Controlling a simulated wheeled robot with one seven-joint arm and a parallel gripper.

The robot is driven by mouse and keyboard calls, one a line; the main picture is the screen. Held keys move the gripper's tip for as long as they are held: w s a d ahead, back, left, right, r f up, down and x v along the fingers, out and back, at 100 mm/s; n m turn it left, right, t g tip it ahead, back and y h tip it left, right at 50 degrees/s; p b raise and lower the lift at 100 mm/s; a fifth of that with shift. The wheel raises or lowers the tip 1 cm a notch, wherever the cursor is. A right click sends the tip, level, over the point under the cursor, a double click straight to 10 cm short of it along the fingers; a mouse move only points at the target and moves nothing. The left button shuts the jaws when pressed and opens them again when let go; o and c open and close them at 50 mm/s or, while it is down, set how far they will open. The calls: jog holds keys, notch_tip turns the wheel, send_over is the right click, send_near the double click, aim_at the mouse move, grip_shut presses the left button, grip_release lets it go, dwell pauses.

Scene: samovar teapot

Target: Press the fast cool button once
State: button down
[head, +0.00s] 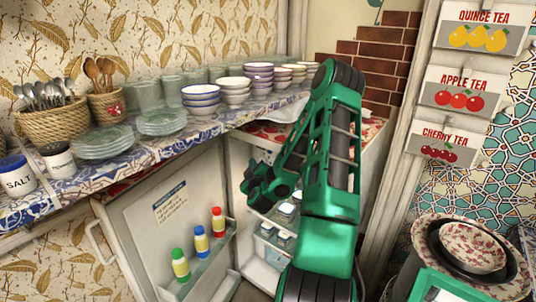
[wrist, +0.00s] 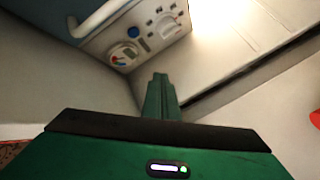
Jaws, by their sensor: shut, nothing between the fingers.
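A small control panel (wrist: 150,38) shows at the top of the wrist view, inside the open fridge (head: 238,165). It carries a round blue button (wrist: 134,32), which looks like the fast cool button, though its label is too small to read. A dial with coloured marks (wrist: 122,56) sits below the button. My gripper (wrist: 160,77) is shut and empty, its tips pointing toward the panel, below and right of the button in the picture. They appear apart from it. In the head view my arm reaches into the fridge opening, and the panel cannot be made out there.
The open fridge door (head: 135,205) holds several coloured bottles (head: 201,240) on its shelf. A tiled shelf (head: 110,165) with bowls and plates runs above the fridge. Small containers (head: 285,212) stand inside. A bright light (wrist: 215,18) glows right of the panel.

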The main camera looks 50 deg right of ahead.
jog(key=shift+w+d, duration=0.25)
jog(key=shift+d, duration=1.65)
jog(key=shift+w+d, duration=0.2)
jog(key=shift+d, duration=1.65)
jog(key=shift+d, duration=0.1)
jog(key=shift+s+d, duration=0.2)
jog(key=shift+d, duration=0.25)
